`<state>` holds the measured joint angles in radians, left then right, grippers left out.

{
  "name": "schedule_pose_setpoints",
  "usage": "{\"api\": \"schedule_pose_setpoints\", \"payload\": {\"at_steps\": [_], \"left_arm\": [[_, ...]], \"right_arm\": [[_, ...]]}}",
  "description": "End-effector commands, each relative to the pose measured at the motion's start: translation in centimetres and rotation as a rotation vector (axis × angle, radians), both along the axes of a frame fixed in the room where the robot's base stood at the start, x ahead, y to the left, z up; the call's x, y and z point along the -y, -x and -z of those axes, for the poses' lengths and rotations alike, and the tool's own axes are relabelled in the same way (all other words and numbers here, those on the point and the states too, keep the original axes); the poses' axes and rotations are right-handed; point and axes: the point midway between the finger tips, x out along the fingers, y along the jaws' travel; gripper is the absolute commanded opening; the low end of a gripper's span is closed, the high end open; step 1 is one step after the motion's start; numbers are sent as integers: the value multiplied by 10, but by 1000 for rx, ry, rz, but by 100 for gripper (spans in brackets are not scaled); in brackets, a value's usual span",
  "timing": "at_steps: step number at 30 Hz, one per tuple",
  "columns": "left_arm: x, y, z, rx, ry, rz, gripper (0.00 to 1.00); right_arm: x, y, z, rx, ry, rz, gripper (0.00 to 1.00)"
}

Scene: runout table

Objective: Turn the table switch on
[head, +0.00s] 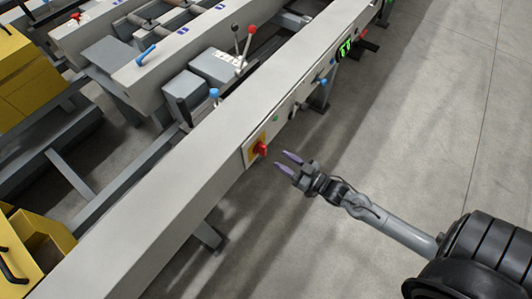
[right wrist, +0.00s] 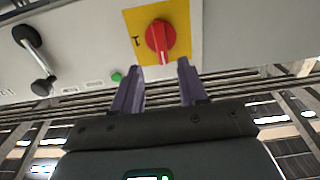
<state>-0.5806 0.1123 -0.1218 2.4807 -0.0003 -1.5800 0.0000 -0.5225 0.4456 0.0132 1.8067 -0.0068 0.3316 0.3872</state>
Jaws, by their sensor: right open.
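The table switch is a red rotary knob (head: 261,149) on a yellow plate (head: 254,142), on the side face of the long grey runout table (head: 190,170). In the right wrist view the red knob (right wrist: 160,38) shows large on its yellow plate (right wrist: 182,14), with a pale mark on its lower part. My right gripper (head: 284,162) is open and empty, its two purple fingers pointing at the switch. The fingertips (right wrist: 158,80) are close to the knob and appear apart from it. My left gripper is not in view.
A green button (right wrist: 117,77) and a black-knobbed lever (right wrist: 32,62) are on the same panel. Levers with red and black knobs (head: 251,29) stand behind. The floor (head: 400,130) on the right is clear.

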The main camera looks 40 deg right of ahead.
Motion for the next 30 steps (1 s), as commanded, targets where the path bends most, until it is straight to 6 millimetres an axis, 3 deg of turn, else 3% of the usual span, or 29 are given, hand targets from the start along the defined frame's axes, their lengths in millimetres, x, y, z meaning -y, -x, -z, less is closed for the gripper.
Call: {"api": "schedule_pose_setpoints", "payload": {"at_steps": [6,13,27,30], "left_arm": [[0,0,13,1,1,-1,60],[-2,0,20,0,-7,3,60],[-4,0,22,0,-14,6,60],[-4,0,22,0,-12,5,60]], "right_arm": [[-9,-37,2,3,-1,0,43],[-15,-63,2,0,0,0,43],[-18,-72,0,-1,-1,-1,43],[-17,-72,0,-1,-1,0,29]]}}
